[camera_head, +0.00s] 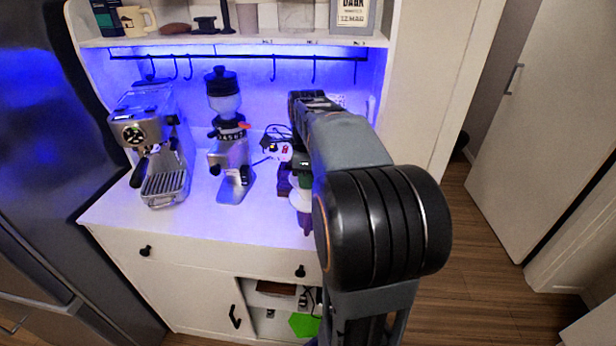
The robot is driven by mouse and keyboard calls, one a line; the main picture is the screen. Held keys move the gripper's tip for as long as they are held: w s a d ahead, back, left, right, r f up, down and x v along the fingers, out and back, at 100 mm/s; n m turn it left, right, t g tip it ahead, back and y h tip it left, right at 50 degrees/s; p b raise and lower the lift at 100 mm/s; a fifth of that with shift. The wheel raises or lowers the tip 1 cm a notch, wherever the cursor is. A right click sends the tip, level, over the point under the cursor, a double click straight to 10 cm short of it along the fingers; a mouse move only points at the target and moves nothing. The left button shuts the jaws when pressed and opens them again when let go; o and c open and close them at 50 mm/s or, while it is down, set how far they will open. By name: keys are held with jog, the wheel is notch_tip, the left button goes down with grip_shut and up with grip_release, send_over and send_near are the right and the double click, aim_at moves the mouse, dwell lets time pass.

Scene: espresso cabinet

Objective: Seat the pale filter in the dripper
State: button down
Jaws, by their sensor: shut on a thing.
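My gripper (302,182) is over the right part of the white counter, mostly hidden behind my arm. It is shut on a small pale piece, which looks like the pale filter (299,199), just below the fingers. A darker, purplish tapered shape hangs or stands right under it; I cannot tell whether it is the filter's shaded lower part or another thing. A dark brownish object (284,184) is partly visible just left of the gripper. I cannot make out the dripper for certain; my arm covers much of that area.
An espresso machine (158,140) stands at the left of the counter (205,222), with a grinder (232,155) to its right. A power strip (286,152) with cables lies behind. Hooks and a shelf (215,40) are above. The front counter between grinder and gripper is clear.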

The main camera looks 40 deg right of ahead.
jog(key=c, duration=1.1)
grip_release()
jog(key=shift+r, duration=0.1)
notch_tip(320, 180, up, 14)
jog(key=p, duration=0.1)
jog(key=shift+f, duration=0.2)
jog(key=s+a+f+n+t, duration=0.2)
jog(key=s+a+f+n, duration=0.2)
jog(key=a+f+n, duration=0.4)
jog(key=s+a+f+n+t, duration=0.2)
jog(key=a+f+n, duration=0.7)
jog(key=n, duration=0.9)
jog(key=s+f, duration=0.1)
jog(key=s, duration=0.1)
jog(key=shift+s+f+n, duration=0.15)
jog(key=shift+s+n, duration=0.15)
jog(key=shift+s, duration=0.1)
